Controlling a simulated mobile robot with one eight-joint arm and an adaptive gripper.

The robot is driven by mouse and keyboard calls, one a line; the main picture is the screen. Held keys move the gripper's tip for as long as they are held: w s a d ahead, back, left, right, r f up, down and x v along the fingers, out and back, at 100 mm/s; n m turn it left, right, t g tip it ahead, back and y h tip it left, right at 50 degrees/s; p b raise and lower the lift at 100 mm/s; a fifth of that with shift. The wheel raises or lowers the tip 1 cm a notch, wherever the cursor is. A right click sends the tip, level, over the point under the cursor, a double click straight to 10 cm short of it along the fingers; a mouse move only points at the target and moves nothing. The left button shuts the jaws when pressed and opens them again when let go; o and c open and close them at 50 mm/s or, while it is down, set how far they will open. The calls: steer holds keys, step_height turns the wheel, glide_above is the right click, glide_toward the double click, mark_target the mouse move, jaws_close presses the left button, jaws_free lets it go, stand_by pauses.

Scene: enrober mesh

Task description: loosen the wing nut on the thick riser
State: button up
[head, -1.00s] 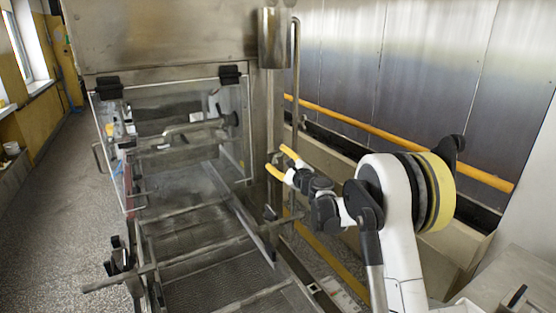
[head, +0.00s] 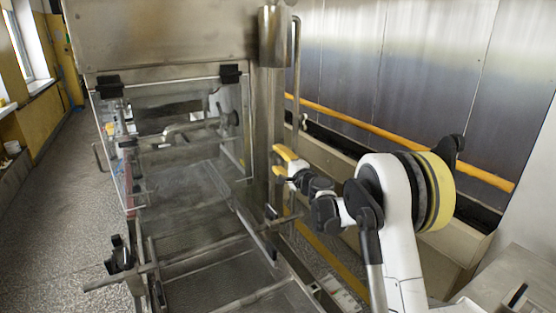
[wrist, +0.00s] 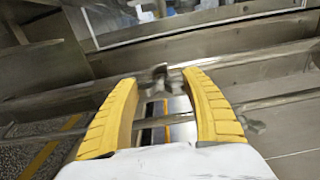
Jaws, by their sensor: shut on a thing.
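The thick riser (head: 266,110) is a broad upright metal post right of the clear-doored machine opening in the head view. My gripper (head: 276,160) is at this post, its yellow fingers pointing left. In the wrist view my gripper (wrist: 160,76) has its two fingers on either side of a small dark metal piece, the wing nut (wrist: 160,72), and is shut on it. The contact faces are blurred there. In the head view the wing nut is too small or hidden by the fingers to make out.
A thin upright pipe (head: 296,75) stands just right of the post. A crossbar (head: 180,258) runs over the mesh belt (head: 190,285) at lower left. A yellow rail (head: 390,137) runs along the right wall. The floor at left is clear.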

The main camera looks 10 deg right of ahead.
stand_by(0.3)
steer(key=o, duration=1.2)
steer(key=v, duration=1.2)
